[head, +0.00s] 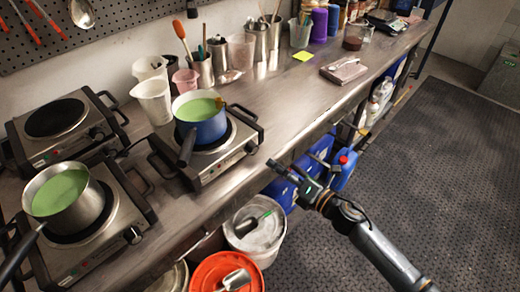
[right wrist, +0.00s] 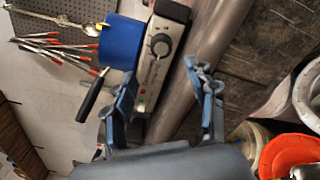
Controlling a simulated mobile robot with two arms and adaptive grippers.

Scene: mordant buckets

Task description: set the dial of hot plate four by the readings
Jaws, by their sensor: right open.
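A hot plate (head: 215,160) with a blue pot (head: 205,128) of green liquid stands near the bench's front edge. Its dial (head: 250,147) faces front and shows large in the right wrist view (right wrist: 161,46), above a small green and a red light. My right gripper (head: 284,171) is open and empty, in front of and to the right of the dial, apart from it. In the right wrist view its fingers (right wrist: 161,70) spread to both sides below the dial. No plate number or reading is legible. My left gripper is out of view.
A hot plate (head: 135,236) with a steel pot (head: 68,196) stands at the lower left, a bare one (head: 62,127) behind it. White jugs (head: 154,101) stand behind the blue pot. An orange-red bucket (head: 205,273) and white bucket (head: 262,243) are below the edge. The floor at right is clear.

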